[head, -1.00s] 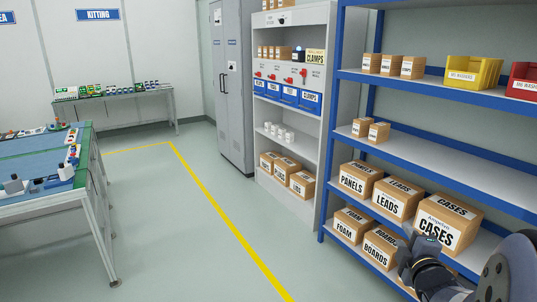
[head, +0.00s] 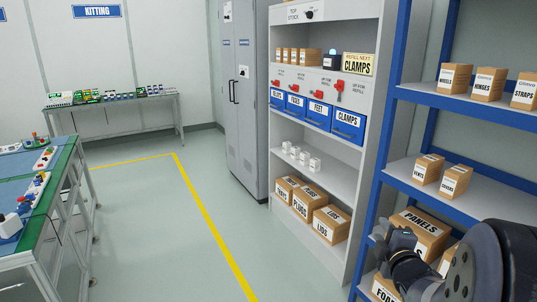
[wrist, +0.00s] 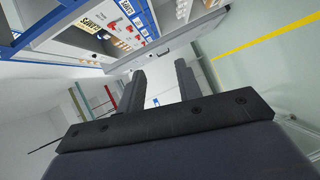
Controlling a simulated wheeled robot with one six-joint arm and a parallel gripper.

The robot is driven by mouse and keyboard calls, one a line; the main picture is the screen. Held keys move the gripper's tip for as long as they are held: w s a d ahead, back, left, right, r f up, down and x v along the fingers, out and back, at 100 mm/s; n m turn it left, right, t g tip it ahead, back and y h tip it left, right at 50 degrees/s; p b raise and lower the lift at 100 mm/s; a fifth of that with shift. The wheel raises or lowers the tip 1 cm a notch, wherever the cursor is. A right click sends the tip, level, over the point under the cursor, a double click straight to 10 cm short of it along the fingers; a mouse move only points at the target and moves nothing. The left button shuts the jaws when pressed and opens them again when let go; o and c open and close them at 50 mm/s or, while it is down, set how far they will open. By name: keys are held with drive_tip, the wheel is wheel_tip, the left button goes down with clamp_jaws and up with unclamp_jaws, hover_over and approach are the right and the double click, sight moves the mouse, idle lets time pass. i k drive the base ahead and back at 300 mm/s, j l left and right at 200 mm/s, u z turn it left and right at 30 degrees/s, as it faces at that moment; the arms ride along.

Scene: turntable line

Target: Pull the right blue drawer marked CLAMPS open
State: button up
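The blue drawer marked CLAMPS (head: 349,125) is the rightmost in a row of blue drawers on the white stock shelf in the head view. It looks shut, with its front in line with the others. My gripper (wrist: 160,82) shows in the wrist view with its two dark fingers apart and nothing between them. It is well away from the drawer. In the head view my arm is at the lower right, in front of the blue rack. The drawer row appears small and tilted near the top of the wrist view, and its labels are hard to read there.
Red switches (head: 340,86) sit above the drawers, and a cream CLAMPS sign (head: 358,64) stands above them. A blue rack (head: 455,103) with cartons is close on the right. A workbench (head: 62,190) stands at left. The floor (head: 150,235) between is clear.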

sight(350, 126)
drive_tip(key=i+z, duration=0.1)
drive_tip(key=i, duration=0.8)
drive_tip(key=i+j+z, duration=0.1)
drive_tip(key=i, duration=0.8)
drive_tip(key=i+j+z, duration=0.15)
drive_tip(key=i, duration=0.15)
drive_tip(key=i+j+z, duration=0.1)
drive_tip(key=i, duration=0.2)
